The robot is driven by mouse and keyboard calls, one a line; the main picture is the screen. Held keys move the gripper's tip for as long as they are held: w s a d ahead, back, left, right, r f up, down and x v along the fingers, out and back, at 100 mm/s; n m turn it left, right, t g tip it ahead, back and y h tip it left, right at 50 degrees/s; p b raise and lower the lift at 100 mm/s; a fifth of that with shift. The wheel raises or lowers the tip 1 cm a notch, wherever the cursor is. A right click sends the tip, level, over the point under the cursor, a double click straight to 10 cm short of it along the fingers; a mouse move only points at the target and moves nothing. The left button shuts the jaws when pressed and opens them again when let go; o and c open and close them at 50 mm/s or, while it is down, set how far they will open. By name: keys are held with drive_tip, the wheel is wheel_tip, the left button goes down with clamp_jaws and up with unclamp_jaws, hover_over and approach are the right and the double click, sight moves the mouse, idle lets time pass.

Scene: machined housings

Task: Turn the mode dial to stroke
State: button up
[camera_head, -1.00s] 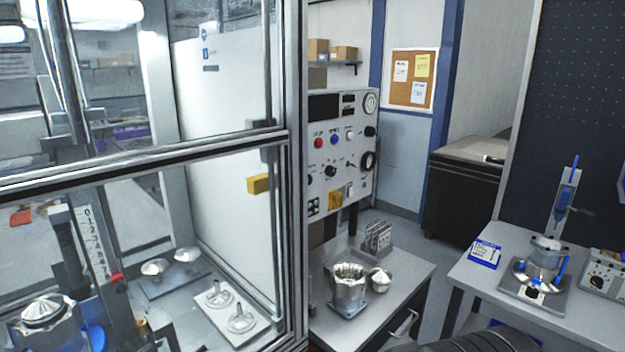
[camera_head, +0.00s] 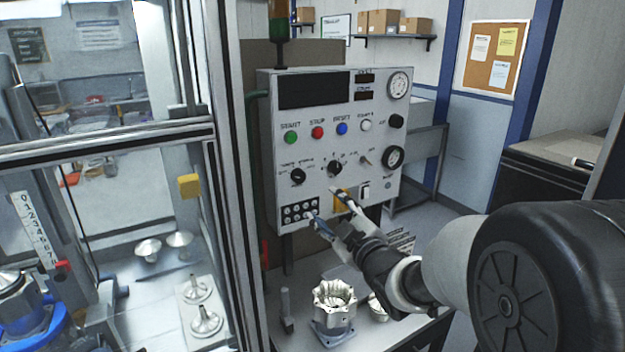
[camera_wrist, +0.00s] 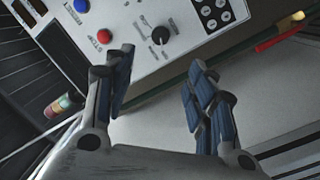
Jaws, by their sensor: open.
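The control panel (camera_head: 285,205) is a grey box with two black pointer dials on its lower half, a left dial (camera_head: 298,177) and a middle dial (camera_head: 335,168). Their labels are too small to read, so I cannot tell which is the mode dial or its setting. My gripper (camera_head: 323,204) is open and empty in front of the panel's lower part, below the dials. In the wrist view, one dial (camera_wrist: 160,35) shows beyond the gap between my open fingertips (camera_wrist: 161,60), apart from them.
Green, red (camera_head: 317,132) and blue buttons sit above the dials. A black keypad (camera_head: 300,212) and a yellow label are low on the panel. A metal housing (camera_head: 334,300) stands on the bench below. A glazed frame (camera_head: 222,170) stands close on the left.

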sight(300, 177)
drive_tip(key=x, duration=1.6)
drive_tip(key=shift+w+a, duration=0.15)
drive_tip(key=shift+w, duration=0.1)
drive_tip(key=shift+c, duration=0.3)
drive_tip(key=c, duration=1)
